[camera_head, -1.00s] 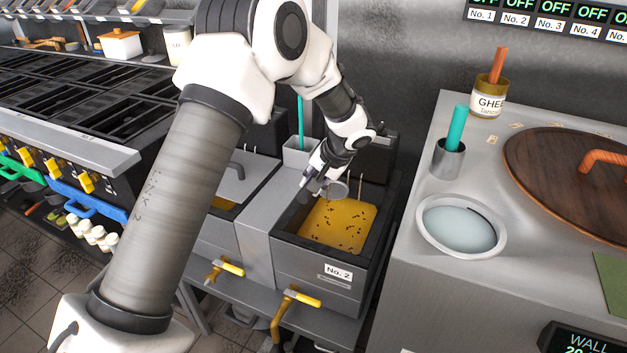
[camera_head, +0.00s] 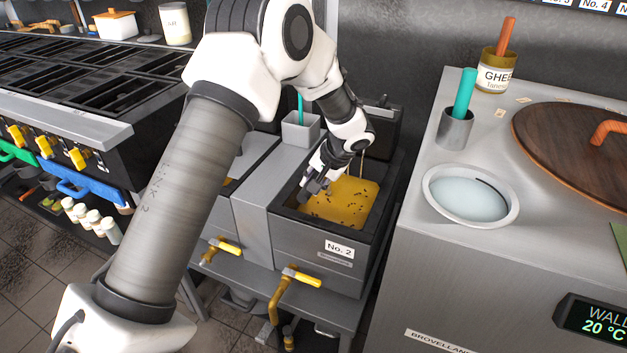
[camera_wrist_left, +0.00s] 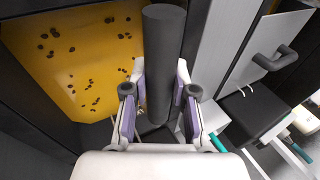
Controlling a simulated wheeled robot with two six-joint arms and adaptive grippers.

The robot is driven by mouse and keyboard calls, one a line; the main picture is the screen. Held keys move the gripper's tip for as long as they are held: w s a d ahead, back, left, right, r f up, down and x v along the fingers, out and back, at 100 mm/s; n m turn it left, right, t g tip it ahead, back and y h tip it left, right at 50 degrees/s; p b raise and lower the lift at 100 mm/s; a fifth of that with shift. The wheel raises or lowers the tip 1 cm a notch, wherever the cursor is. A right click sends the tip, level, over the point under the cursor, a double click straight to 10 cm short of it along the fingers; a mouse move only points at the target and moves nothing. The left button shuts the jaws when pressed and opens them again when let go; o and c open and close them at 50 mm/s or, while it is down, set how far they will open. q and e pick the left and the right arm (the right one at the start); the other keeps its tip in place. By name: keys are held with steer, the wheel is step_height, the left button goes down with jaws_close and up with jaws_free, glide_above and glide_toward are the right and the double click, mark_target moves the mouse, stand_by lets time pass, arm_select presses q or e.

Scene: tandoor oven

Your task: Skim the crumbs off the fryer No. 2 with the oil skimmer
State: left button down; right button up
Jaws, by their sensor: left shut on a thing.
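Fryer No. 2 (camera_head: 300,240) stands left of the steel counter, its label on the front. Its yellow oil (camera_head: 352,208) carries many dark crumbs, which also show in the left wrist view (camera_wrist_left: 75,60). My left gripper (camera_head: 314,187) is over the left part of the fryer opening. In the left wrist view my left gripper (camera_wrist_left: 158,105) is shut on the dark cylindrical handle of the oil skimmer (camera_wrist_left: 163,60). The skimmer's head is not clearly visible in either current view. My right gripper is not in view.
A grey holder (camera_head: 300,131) with a teal handle stands behind, between the fryers. The neighbouring fryer (camera_head: 255,155) is at left. The counter at right (camera_head: 420,250) bears a round basin (camera_head: 468,195) and a ghee jar (camera_head: 494,75). A yellow tap lever (camera_head: 302,277) juts out in front.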

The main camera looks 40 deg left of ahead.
arm_select(q)
steer(key=shift+s+d+b, duration=1.6)
steer(key=shift+s+b, duration=1.75)
steer(key=shift+s, duration=3.35)
steer(key=w+d+p, duration=0.2)
steer(key=d+p, duration=0.5)
steer(key=d, duration=0.2)
steer(key=shift+w+a+f+b, duration=0.1)
steer(key=shift+w+a, duration=0.2)
steer(key=shift+w, duration=0.85)
steer(key=shift+w+a+r+b, duration=0.1)
steer(key=shift+w+a, duration=0.2)
steer(key=shift+w, duration=0.85)
steer(key=shift+w+a+f+b, duration=0.1)
steer(key=shift+w+a, duration=0.2)
steer(key=shift+w, duration=0.85)
steer(key=shift+w+a+p, duration=0.85)
steer(key=shift+w+p, duration=0.05)
steer(key=shift+w, duration=2.45)
step_height(320, 180, up, 16)
steer(key=p, duration=1.2)
